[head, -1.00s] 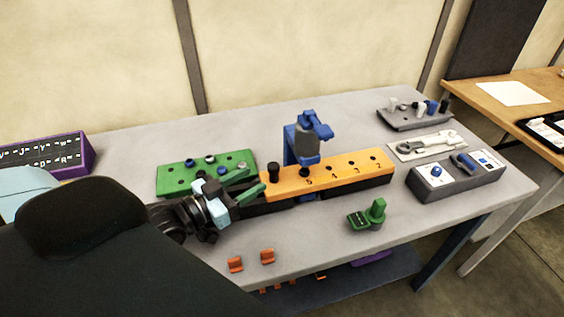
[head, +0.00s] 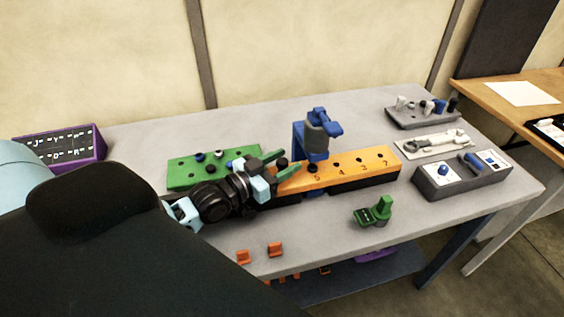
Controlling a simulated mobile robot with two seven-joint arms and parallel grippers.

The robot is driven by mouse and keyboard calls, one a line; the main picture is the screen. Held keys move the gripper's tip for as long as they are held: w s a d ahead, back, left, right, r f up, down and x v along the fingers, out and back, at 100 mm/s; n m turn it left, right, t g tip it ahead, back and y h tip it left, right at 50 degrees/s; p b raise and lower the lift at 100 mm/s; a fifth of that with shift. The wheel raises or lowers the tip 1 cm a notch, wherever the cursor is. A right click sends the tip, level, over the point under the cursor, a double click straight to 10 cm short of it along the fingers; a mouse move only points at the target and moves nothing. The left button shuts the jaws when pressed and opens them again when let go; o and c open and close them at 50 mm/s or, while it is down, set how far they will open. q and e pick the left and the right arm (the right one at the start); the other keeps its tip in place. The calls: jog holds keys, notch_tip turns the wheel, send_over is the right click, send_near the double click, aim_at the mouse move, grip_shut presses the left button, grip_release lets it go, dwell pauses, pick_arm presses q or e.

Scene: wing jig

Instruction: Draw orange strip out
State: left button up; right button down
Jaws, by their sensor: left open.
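The orange strip (head: 350,168) is a long numbered bar with holes, lying on a dark base in the middle of the grey table. My left gripper (head: 281,164) has green fingers and is open at the strip's left end. A black knob (head: 282,162) shows between its fingertips; I cannot tell whether they touch it. The gripper and wrist hide the strip's left end. A blue clamp (head: 318,135) with a grey body stands behind the strip, near its middle. My right gripper is not in view.
A green block (head: 185,175) with pegs lies left of the strip. A green stand (head: 373,212) and orange clips (head: 275,249) are in front. A grey control box (head: 460,180), a white tray (head: 430,145) and a grey rack (head: 420,115) stand to the right.

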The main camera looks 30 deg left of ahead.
pick_arm(q)
jog(key=shift+c, duration=0.5)
grip_shut()
